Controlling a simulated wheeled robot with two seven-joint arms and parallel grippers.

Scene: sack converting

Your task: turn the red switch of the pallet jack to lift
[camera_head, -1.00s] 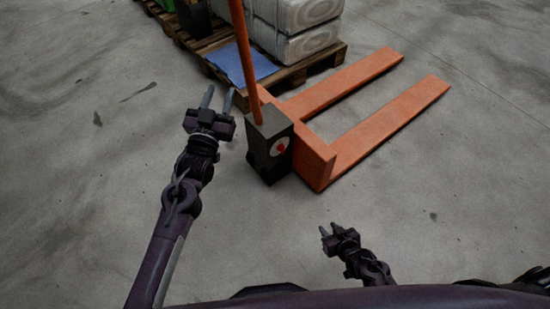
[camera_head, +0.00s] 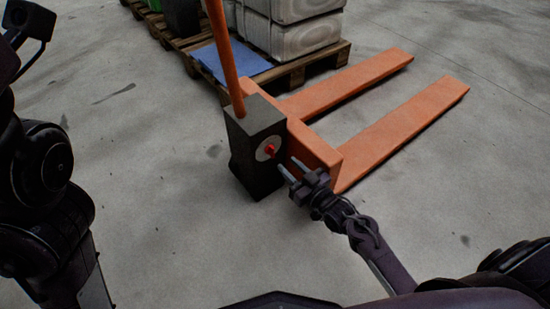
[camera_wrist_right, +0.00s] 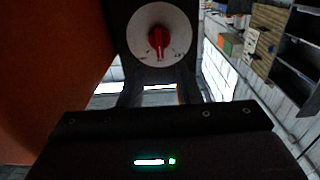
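The orange pallet jack (camera_head: 330,155) stands with its dark control box (camera_head: 252,172) toward me. On the box is a round white dial (camera_head: 260,154) with the red switch (camera_head: 271,150) at its middle. In the right wrist view the red switch (camera_wrist_right: 158,40) is upright on its dial, straight ahead beyond the fingers. My right gripper (camera_head: 288,166) is open and empty, its fingertips just right of and below the switch, apparently short of it. My left arm fills the left edge of the head view; its fingers are not visible.
The jack's orange tiller (camera_head: 225,55) rises from the box. Behind stands a wooden pallet (camera_head: 310,66) with wrapped stacks (camera_head: 290,35) and a blue sheet (camera_head: 232,62). The jack's forks (camera_head: 415,125) reach back right. Grey floor (camera_head: 150,150) is clear left of the box.

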